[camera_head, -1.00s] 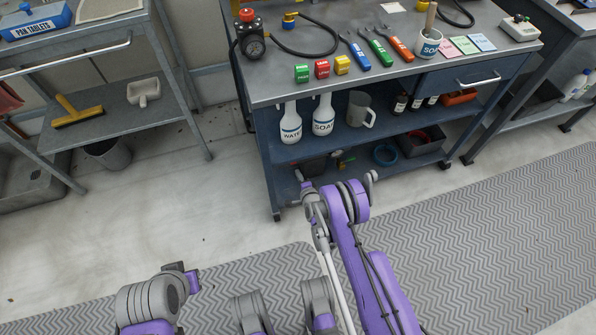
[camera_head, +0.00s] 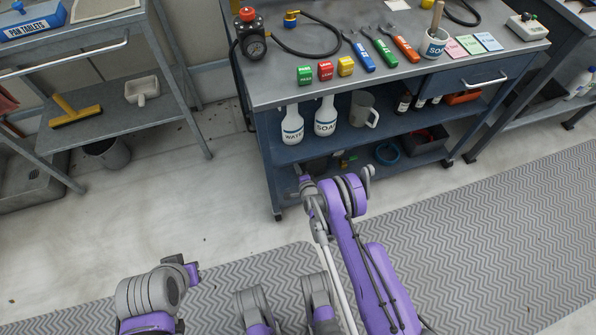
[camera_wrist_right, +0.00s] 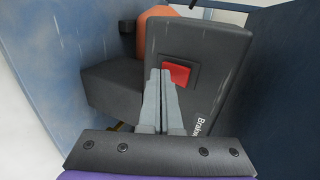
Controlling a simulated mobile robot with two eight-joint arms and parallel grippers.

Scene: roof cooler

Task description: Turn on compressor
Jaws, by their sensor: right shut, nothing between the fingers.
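In the right wrist view a dark grey box-shaped unit, seemingly the compressor (camera_wrist_right: 205,55), carries a red switch (camera_wrist_right: 177,74) in a dark frame and partly readable white lettering. An orange rounded part shows behind it. My right gripper (camera_wrist_right: 161,76) is shut and empty. Its fingertips overlap the left edge of the switch in the picture; I cannot tell whether they touch it. In the head view my right arm reaches low in front of the blue workbench (camera_head: 262,165), and its fingers are hidden there. My left gripper is not in view.
Blue walls stand close on both sides of the unit in the wrist view. A grey cart (camera_head: 170,110) stands left.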

